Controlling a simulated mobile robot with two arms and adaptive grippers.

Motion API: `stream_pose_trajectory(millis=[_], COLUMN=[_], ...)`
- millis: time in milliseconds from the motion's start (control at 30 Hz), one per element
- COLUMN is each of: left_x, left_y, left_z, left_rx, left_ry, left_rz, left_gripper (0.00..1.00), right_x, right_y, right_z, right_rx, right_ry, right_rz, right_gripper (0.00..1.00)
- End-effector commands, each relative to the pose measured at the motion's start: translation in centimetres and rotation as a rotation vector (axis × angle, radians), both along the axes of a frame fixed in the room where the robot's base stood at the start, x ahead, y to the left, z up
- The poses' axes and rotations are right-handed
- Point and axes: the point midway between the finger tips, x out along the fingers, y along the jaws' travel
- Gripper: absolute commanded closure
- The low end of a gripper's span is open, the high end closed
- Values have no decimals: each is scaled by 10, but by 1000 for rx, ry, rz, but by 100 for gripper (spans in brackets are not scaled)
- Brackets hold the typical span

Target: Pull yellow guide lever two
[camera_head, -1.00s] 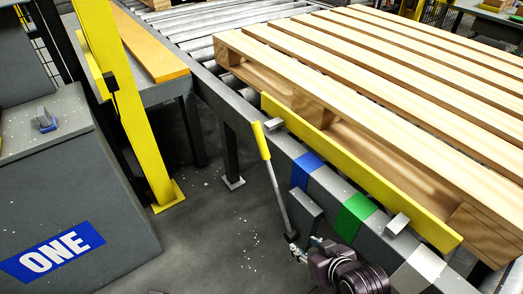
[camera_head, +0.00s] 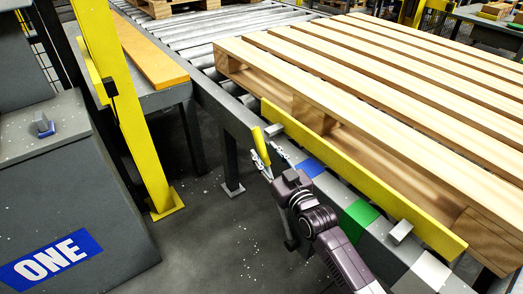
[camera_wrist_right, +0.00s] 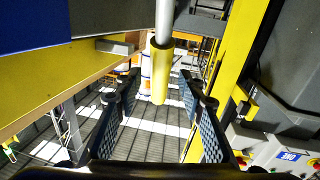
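A guide lever with a yellow handle (camera_head: 261,146) stands beside the conveyor's side rail; my right arm hides most of its grey rod. No number shows on it. My right gripper (camera_head: 269,163) is open at the handle, with one finger on each side. In the right wrist view the yellow handle (camera_wrist_right: 160,72) hangs between the spread fingers, with gaps on both sides. A long yellow guide bar (camera_head: 365,180) runs along the pallet's near side. My left gripper is out of view.
A wooden pallet (camera_head: 400,95) lies on the roller conveyor (camera_head: 190,42). The side rail carries blue (camera_head: 312,167) and green (camera_head: 357,216) bands. A yellow post (camera_head: 130,120) and a grey cabinet marked ONE (camera_head: 90,210) stand left. Open floor lies between.

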Motion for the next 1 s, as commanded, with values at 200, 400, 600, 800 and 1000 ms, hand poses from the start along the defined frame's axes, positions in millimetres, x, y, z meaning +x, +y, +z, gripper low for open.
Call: stream_pose_trajectory(millis=[200,400,600,800,1000], left_x=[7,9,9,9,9], left_y=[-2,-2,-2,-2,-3], left_z=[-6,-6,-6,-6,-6], left_rx=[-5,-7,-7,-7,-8], left_ry=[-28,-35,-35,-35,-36], left_rz=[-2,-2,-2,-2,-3], left_gripper=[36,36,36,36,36], right_x=[24,28,28,28,28], right_y=[12,14,14,14,14], right_z=[-1,-1,0,0,0], right_rx=[1,0,0,0,0], right_ry=[0,2,2,2,2], right_rz=[0,0,0,0,0], right_gripper=[64,64,68,90,100])
